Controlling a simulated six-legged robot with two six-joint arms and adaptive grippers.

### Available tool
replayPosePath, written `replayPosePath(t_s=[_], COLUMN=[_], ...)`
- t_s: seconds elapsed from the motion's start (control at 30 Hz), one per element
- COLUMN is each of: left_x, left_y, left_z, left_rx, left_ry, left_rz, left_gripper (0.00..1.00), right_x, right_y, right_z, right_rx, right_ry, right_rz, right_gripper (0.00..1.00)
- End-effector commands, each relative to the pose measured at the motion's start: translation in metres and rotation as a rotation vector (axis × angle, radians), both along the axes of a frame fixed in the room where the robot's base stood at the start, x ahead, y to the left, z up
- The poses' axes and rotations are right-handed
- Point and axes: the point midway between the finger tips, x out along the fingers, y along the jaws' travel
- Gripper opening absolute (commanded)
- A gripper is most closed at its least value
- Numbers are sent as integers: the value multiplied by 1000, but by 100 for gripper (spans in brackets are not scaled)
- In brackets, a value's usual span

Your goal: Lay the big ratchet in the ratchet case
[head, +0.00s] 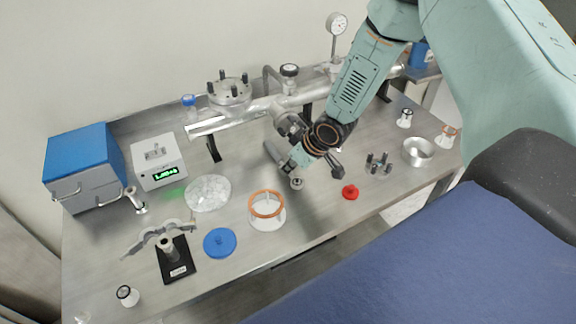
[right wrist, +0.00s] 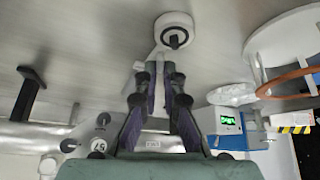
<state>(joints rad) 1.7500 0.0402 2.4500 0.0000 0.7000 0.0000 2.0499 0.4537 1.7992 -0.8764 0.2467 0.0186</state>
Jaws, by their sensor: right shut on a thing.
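My right gripper (head: 290,165) reaches down over the middle of the bench, below the silver pipe. In the right wrist view its fingers (right wrist: 161,82) are closed around a pale metal tool, which I take to be the big ratchet. Its round white head with a dark centre (right wrist: 174,30) sticks out past the fingertips, close to the bench top. In the head view the small round end (head: 297,183) shows beside the gripper; the fingers hide much of the tool. I cannot identify a ratchet case for certain. My left gripper is out of view.
A blue-topped box (head: 82,160) and a grey unit with a green display (head: 158,162) stand at the left. A ring-topped white piece (head: 267,211), a blue disc (head: 220,242) and a red knob (head: 350,192) lie in front. The silver pipe (head: 235,117) runs behind.

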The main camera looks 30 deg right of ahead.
Motion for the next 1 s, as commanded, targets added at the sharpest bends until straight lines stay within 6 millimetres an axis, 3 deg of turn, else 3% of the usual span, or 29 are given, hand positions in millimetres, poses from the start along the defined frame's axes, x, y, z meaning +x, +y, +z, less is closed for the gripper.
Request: replayPosePath(t_s=[0.3, 0.73, 1.0], left_x=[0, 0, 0], left_y=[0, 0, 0], left_z=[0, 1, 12], left_rx=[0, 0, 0], left_ry=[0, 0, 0], left_rz=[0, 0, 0], left_gripper=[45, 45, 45], right_x=[0, 0, -11], right_y=[0, 1, -4], right_z=[-1, 1, 29], right_rx=[0, 0, 4], right_ry=[1, 0, -3], right_rz=[0, -1, -6], right_gripper=[30, 30, 30])
